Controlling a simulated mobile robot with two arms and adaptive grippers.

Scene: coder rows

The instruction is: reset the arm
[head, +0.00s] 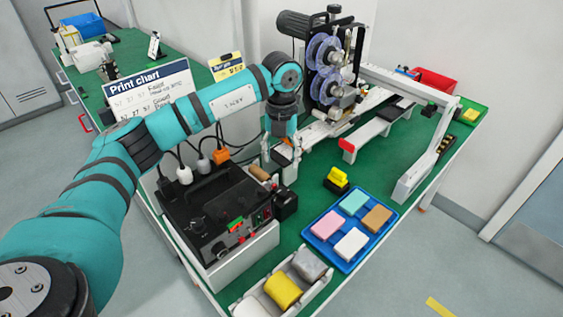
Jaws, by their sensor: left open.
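My left arm comes in from the left and reaches over the green table (310,197). My left gripper (279,165) points down near the middle of the table, beside the black control box (205,205) and in front of the coder machine with its blue reels (325,70). The gripper is open. I cannot tell whether its fingertips touch anything, as they are small and partly hidden. My right gripper is not in view.
A blue tray (344,265) holds pink, teal, brown and white blocks. A white bin (318,283) with a yellow roll stands at the front edge. A white rail frame (408,82) stands at the right. A print chart sign (150,88) stands behind my arm.

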